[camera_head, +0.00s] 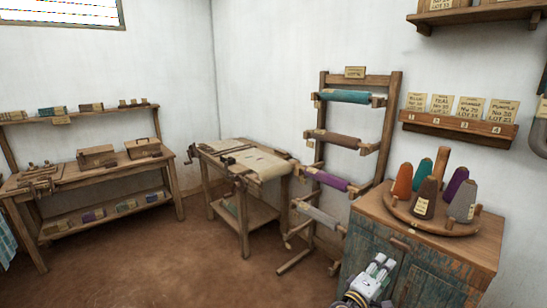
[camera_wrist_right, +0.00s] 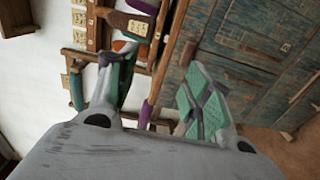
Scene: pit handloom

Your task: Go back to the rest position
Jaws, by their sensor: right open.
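My right gripper (camera_head: 381,268) shows at the bottom of the head view, in front of the blue-green cabinet (camera_head: 376,236). In the right wrist view, the two green-padded fingers of this gripper (camera_wrist_right: 155,92) stand apart with nothing between them. The gripper touches nothing that I can see. Cabinet doors (camera_wrist_right: 255,60) and the wooden rack show behind the fingers there. My left gripper is not in view.
Thread cones stand on a round wooden stand (camera_head: 440,225) on the cabinet top. A roller rack (camera_head: 393,125) stands left of it. A worktable (camera_head: 245,222) and a shelved bench (camera_head: 75,187) are farther left. The brown floor (camera_head: 160,260) is clear at front left.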

